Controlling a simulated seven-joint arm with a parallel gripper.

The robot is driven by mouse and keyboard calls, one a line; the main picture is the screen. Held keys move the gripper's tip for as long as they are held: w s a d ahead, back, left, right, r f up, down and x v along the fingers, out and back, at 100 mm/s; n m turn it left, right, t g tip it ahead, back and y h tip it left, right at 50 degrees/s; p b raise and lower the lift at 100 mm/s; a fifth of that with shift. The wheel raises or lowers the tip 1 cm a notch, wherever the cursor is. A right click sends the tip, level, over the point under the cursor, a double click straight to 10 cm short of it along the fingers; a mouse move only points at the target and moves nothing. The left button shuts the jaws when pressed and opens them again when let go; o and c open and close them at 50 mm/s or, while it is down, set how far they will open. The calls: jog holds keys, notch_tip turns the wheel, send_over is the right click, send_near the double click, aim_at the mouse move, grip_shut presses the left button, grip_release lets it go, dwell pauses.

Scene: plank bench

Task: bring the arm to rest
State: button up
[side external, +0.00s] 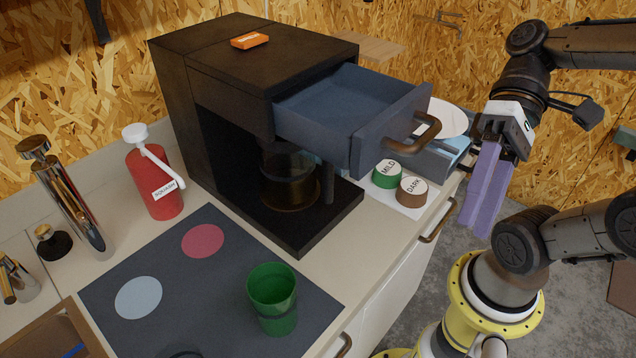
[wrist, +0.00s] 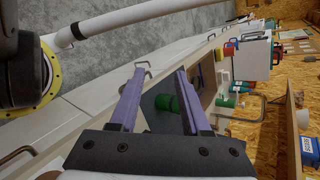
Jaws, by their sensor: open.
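My gripper (side external: 477,220) hangs in the air to the right of the open drawer in the side external view, with its purple fingers pointing down. In the wrist view my gripper (wrist: 161,73) has its two fingers apart, with nothing held between them. The fingers show clear of the drawer handle (side external: 427,127) in the side external view.
A black coffee machine (side external: 222,75) has its blue-grey drawer (side external: 378,128) pulled out. A green cup (side external: 272,300) stands on the dark mat (side external: 215,285). A red bottle (side external: 153,185), a green MILD pod (side external: 387,174) and a brown DARK pod (side external: 412,190) stand nearby.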

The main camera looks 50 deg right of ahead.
notch_tip(320, 180, down, 4)
jog(key=s+d+n+h, duration=0.1)
jog(key=d+n+h, duration=0.1)
jog(key=d+h, duration=0.15)
jog(key=w+d+n+t+h, duration=0.1)
jog(key=w+d+t+h, duration=0.6)
jog(key=w+d, duration=0.1)
jog(key=shift+w+d+n, duration=0.15)
jog(key=shift+w+n, duration=0.15)
jog(key=shift+w, duration=0.55)
